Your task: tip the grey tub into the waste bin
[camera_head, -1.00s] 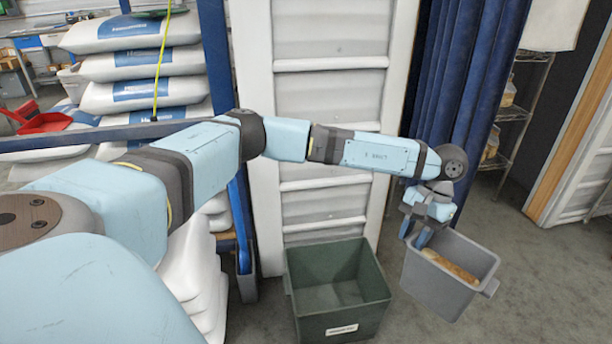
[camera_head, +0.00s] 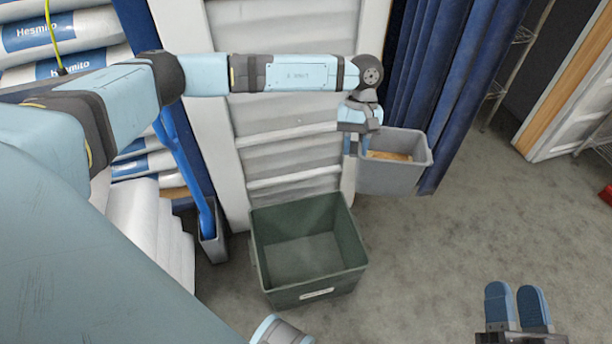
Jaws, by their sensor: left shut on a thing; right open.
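The grey tub (camera_head: 392,178) hangs upright, or nearly so, from my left gripper (camera_head: 357,145), which is shut on its left side wall. Something tan (camera_head: 390,156) lies inside the tub. The waste bin, a dark green open box with a white label (camera_head: 310,293), stands on the floor to the left of the tub and lower in the picture. The visible inside of the bin looks empty. The tub is not over the bin's opening. My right gripper (camera_head: 517,306) is open and empty at the bottom right.
A white slatted panel (camera_head: 290,110) stands behind the bin, with a dark blue curtain (camera_head: 450,80) beside it. Stacked white sacks (camera_head: 60,45) fill the left. A narrow grey container (camera_head: 213,238) stands left of the bin.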

